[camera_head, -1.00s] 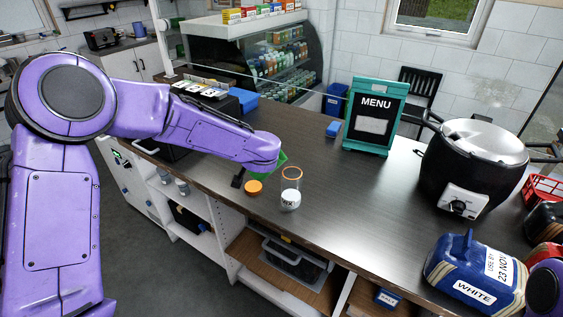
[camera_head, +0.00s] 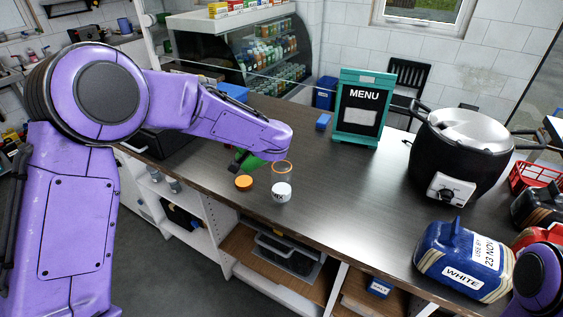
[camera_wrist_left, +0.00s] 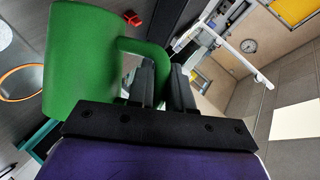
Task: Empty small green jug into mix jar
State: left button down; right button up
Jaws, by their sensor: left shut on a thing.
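My left gripper (camera_wrist_left: 160,85) is shut on the handle of the small green jug (camera_wrist_left: 82,62). In the head view, the jug (camera_head: 252,162) shows under my wrist, partly hidden by it. It is held above the counter and looks tipped well over; its contents cannot be seen. The mix jar (camera_head: 281,190), clear with an orange rim and a white label, stands upright on the counter just right of the jug. Its orange rim (camera_wrist_left: 22,83) shows at the left edge of the wrist view. My right gripper is out of view.
An orange lid (camera_head: 244,182) lies left of the jar. A glass screen (camera_head: 290,75) stands behind.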

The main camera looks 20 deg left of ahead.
pick_arm(q)
jog(key=shift+a, duration=0.15)
jog(key=shift+w+r, duration=0.1)
jog(key=shift+r, duration=0.1)
jog(key=shift+w+d+r+m+y, duration=0.3)
jog(key=shift+d+r+m+y, duration=0.1)
jog(key=shift+d, duration=0.3)
jog(key=shift+w+d+r+m+y, duration=0.3)
jog(key=shift+d+r+m, duration=0.1)
jog(key=shift+d, duration=0.25)
jog(key=shift+s+a, duration=0.1)
jog(key=shift+a, duration=0.25)
jog(key=shift+w+d+r+m+g+y, duration=0.15)
jog(key=shift+w+d+r+m+y, duration=0.2)
jog(key=shift+d, duration=0.35)
jog(key=shift+w+d+r+m+g+y, duration=0.15)
jog(key=shift+w+d+r+m+y, duration=0.2)
jog(key=shift+d, duration=0.3)
jog(key=shift+a, duration=0.1)
jog(key=shift+a, duration=0.1)
